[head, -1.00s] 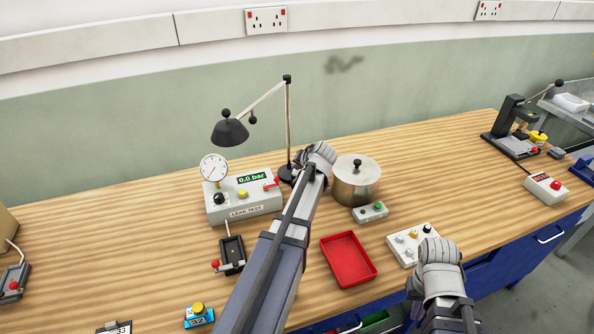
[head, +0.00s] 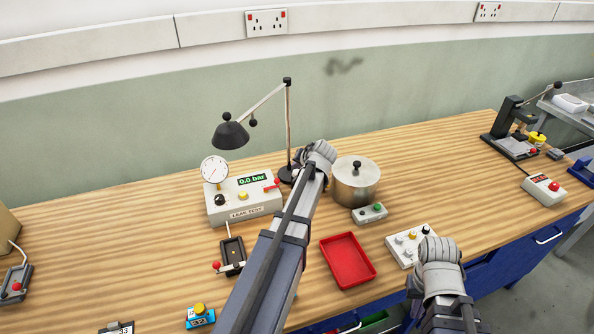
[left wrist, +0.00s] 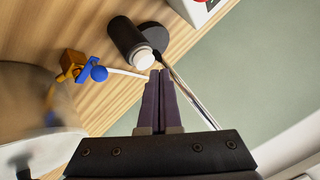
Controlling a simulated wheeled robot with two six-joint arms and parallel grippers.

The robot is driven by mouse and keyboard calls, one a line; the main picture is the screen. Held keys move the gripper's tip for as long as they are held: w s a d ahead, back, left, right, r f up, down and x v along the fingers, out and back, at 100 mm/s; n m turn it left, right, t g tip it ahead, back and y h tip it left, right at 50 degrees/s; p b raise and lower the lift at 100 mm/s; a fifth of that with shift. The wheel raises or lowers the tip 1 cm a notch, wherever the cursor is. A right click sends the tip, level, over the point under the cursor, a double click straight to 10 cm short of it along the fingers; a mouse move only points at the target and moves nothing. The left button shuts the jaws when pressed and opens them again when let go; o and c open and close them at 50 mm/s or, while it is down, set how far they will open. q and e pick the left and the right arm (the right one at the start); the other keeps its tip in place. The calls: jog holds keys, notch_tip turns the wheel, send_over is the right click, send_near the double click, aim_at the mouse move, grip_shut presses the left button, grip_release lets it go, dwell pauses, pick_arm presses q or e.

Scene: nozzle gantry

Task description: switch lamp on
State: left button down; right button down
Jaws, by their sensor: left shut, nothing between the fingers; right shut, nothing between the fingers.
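The desk lamp has a black shade (head: 230,134), a jointed arm, an upright pole (head: 287,120) and a dark round base (head: 286,174). No glow shows at the shade. In the left wrist view, the base (left wrist: 157,38) stands beside a black cylinder (left wrist: 125,36) with a white round end (left wrist: 145,60). My left gripper (head: 318,152) is shut and empty just right of the lamp base. In the left wrist view its fingertips (left wrist: 160,72) are close to the white end; contact cannot be told. My right gripper (head: 438,250) is shut, above the front of the bench.
A steel pot (head: 356,185) stands right of my left gripper. A leak test box (head: 246,204) with a gauge is to the left. A red tray (head: 347,260) and a knob panel (head: 404,243) lie in front.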

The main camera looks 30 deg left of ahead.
pick_arm(q)
notch_tip(320, 180, up, 6)
jog(key=p, duration=0.6)
dwell(0.4)
